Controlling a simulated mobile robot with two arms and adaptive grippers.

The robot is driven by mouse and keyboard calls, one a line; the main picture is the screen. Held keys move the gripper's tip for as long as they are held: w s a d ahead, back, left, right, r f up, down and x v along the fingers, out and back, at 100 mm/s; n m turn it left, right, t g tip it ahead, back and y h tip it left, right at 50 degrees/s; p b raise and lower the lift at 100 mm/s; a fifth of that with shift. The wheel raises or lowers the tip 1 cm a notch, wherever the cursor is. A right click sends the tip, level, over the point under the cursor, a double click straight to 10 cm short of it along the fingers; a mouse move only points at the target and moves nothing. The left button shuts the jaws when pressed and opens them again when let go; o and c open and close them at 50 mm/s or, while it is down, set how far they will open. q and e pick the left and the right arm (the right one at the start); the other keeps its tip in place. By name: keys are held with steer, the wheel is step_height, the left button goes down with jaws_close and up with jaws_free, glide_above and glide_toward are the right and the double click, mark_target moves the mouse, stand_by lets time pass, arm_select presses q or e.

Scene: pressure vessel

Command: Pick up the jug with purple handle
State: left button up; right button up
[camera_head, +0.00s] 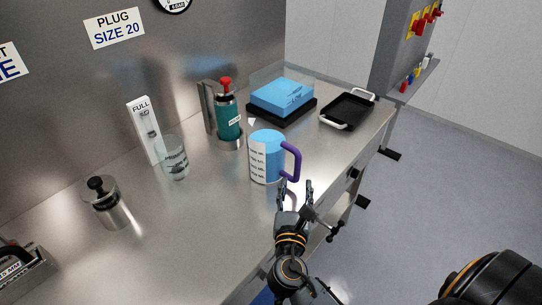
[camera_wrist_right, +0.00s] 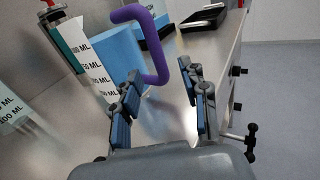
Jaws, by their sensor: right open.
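The blue jug (camera_head: 265,157) with the purple handle (camera_head: 294,162) stands upright on the steel counter (camera_head: 205,208). A white measuring scale runs down its side, and the handle points right. My right gripper (camera_head: 294,187) is open and empty, just in front of and slightly right of the jug. In the right wrist view, the jug (camera_wrist_right: 108,52) and its purple handle (camera_wrist_right: 150,47) show beyond the open fingers (camera_wrist_right: 160,78). The handle's lower end appears between the fingertips, and the fingers look apart from it. My left gripper is not in view.
Behind the jug stand a green bottle with red top (camera_head: 228,118), a blue box on a black base (camera_head: 283,97) and a black tray (camera_head: 347,110). A glass beaker (camera_head: 172,158) and a metal canister (camera_head: 106,203) stand left. The counter's front edge runs under my right arm.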

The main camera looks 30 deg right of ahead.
mark_target(297, 175)
steer(key=shift+p+x, duration=0.55)
steer(key=shift+x, duration=2.6)
steer(key=shift+f, duration=0.1)
steer(key=shift+c, duration=0.5)
jaws_close()
